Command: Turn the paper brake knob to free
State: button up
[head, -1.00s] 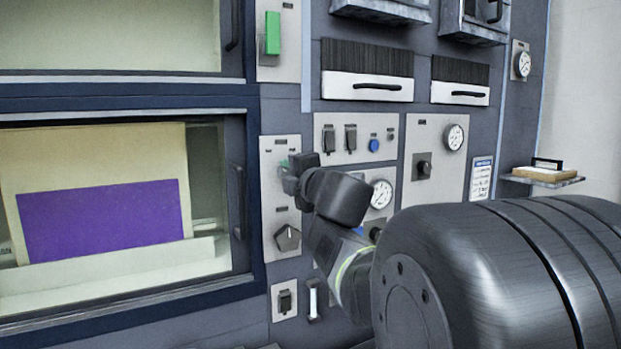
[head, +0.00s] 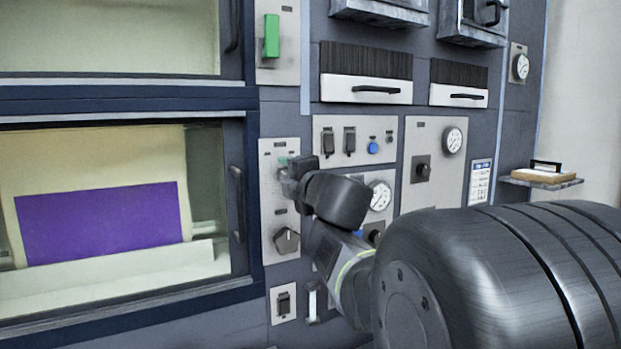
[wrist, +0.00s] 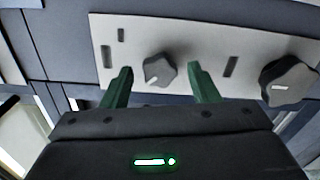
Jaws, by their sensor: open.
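My gripper (head: 287,172) is at the upper part of a narrow light panel (head: 269,214) in the head view, where it hides what lies behind it. In the wrist view my gripper (wrist: 160,68) is open, with its two green fingers apart. A small dark grey knob (wrist: 160,71) with a white pointer mark appears between the fingertips, with visible gaps on both sides. A larger dark knob (wrist: 289,82) is to its right on the same plate; it shows in the head view as the lower knob (head: 286,241). The labels are unreadable, so I cannot tell which is the paper brake knob.
A glazed door with a dark handle (head: 237,203) is left of the panel. A switch (head: 284,302) sits below it. A switch panel (head: 335,171), a gauge (head: 380,195) and another knob panel (head: 410,187) are to the right. My arm fills the lower right.

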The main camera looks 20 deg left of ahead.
jog(key=p+v, duration=0.1)
jog(key=v, duration=1.2)
jog(key=shift+s+d+p, duration=0.2)
jog(key=shift+s+p, duration=0.05)
jog(key=shift+p, duration=0.05)
jog(key=b+x, duration=0.1)
jog(key=x, duration=1.2)
jog(key=shift+w+a+b, duration=0.25)
jog(key=shift+w+b, duration=0.05)
